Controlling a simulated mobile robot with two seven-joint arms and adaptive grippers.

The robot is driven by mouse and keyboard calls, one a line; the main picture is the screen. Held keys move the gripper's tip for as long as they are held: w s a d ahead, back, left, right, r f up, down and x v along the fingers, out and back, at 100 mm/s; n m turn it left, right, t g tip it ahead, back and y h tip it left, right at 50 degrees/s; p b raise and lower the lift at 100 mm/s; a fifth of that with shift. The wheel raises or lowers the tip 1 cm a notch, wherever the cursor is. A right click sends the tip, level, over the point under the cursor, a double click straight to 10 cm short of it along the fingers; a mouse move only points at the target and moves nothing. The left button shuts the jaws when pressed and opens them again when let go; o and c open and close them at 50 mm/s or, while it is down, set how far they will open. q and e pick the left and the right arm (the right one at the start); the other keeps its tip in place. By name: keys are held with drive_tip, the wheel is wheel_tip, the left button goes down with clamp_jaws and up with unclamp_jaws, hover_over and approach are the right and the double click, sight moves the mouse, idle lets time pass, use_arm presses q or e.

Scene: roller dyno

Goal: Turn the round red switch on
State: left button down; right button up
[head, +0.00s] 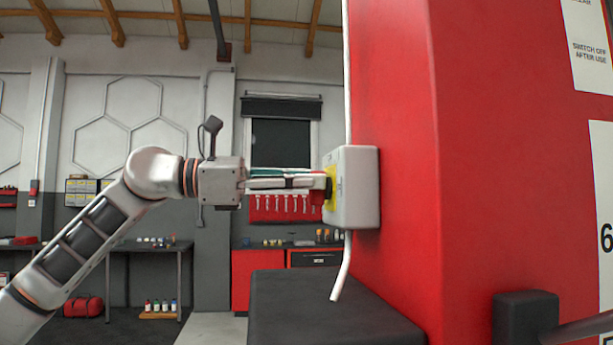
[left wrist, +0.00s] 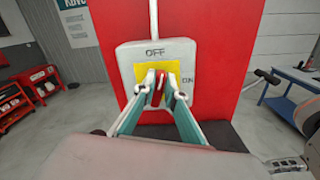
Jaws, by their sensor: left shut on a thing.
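The round red switch (left wrist: 153,88) sits on a yellow plate (left wrist: 143,72) on the front of a light grey box (left wrist: 125,60). In the left wrist view, "OFF" is printed above the plate and "ON" to its right. The red grip of the switch stands roughly upright, in line with OFF. The box (head: 358,187) is side-on in the head view, fixed to a red column. My left gripper (head: 322,183) reaches it level from the left. Its two fingers (left wrist: 158,90) are shut on the red grip, one on each side, partly hiding it. My right gripper is not in view.
The tall red column (head: 480,170) fills the right of the head view. A pale cable (head: 342,268) hangs below the box. A black block (head: 325,305) lies low in front of the column. Benches (head: 150,246) and a red cabinet (head: 255,275) stand far behind.

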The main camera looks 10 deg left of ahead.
use_arm(q)
drive_tip(key=m, duration=0.5)
drive_tip(key=m+p, duration=0.1)
drive_tip(key=m, duration=0.1)
drive_tip(key=shift+s+d+f, duration=0.15)
drive_tip(key=shift+s+f, duration=0.1)
drive_tip(key=shift+s, duration=0.1)
drive_tip(key=m, duration=0.4)
drive_tip(key=shift+s+f, duration=0.1)
drive_tip(key=shift+f, duration=0.15)
drive_tip(key=shift+f+m, duration=0.2)
drive_tip(key=shift+m, duration=1.6)
drive_tip(key=c, duration=2.1)
unclamp_jaws()
